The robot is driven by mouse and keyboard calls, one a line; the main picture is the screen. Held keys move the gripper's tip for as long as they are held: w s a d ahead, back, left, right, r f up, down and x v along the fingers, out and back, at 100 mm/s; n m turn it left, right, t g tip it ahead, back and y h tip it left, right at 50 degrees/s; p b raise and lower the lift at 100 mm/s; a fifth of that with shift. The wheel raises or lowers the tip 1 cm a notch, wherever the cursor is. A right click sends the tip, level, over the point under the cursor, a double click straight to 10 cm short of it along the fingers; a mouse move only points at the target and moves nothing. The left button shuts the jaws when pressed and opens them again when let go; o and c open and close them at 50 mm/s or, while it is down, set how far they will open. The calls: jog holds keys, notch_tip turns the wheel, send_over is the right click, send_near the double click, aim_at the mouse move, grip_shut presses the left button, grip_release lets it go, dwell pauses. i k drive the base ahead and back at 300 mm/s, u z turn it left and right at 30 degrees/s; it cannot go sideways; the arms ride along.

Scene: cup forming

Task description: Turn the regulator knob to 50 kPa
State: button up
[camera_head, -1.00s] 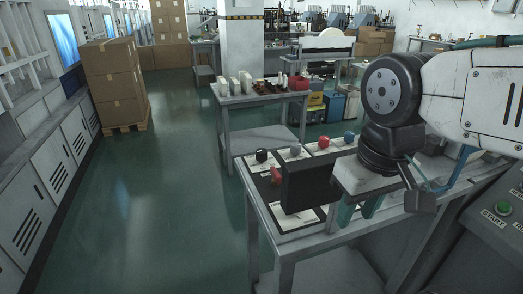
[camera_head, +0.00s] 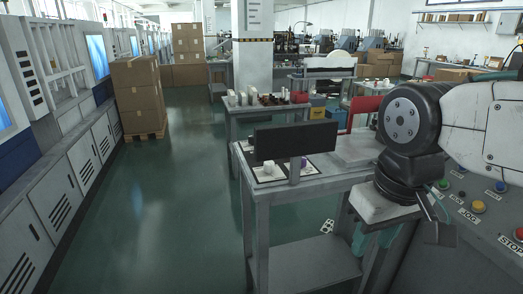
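My gripper (camera_head: 375,241) hangs at the right, below the wrist of my arm. Its two teal fingers point down and appear apart, with nothing seen between them; the wrist bracket partly covers them. I cannot make out a regulator knob or a pressure gauge. A grey control panel (camera_head: 505,212) at the lower right carries a green button (camera_head: 443,184), a blue button (camera_head: 500,187), a yellow button (camera_head: 478,207) and a red stop button (camera_head: 519,233). My gripper is left of this panel, apart from its buttons. My arm hides part of the panel.
A grey workbench (camera_head: 262,192) stands left of my gripper, with a black upright board (camera_head: 294,139), a white cup-like piece (camera_head: 268,168) and a purple piece (camera_head: 300,162). A second bench (camera_head: 260,112) is behind. Boxes (camera_head: 137,95) stand on a pallet. The green floor is clear left of the benches.

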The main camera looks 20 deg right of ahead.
aim_at(251, 138)
jog(key=z, duration=0.6)
jog(key=k, duration=0.1)
jog(key=u, duration=1.45)
jog(key=i, duration=0.65)
jog(key=z, duration=0.65)
jog(key=i, duration=1)
jog(key=z, duration=0.2)
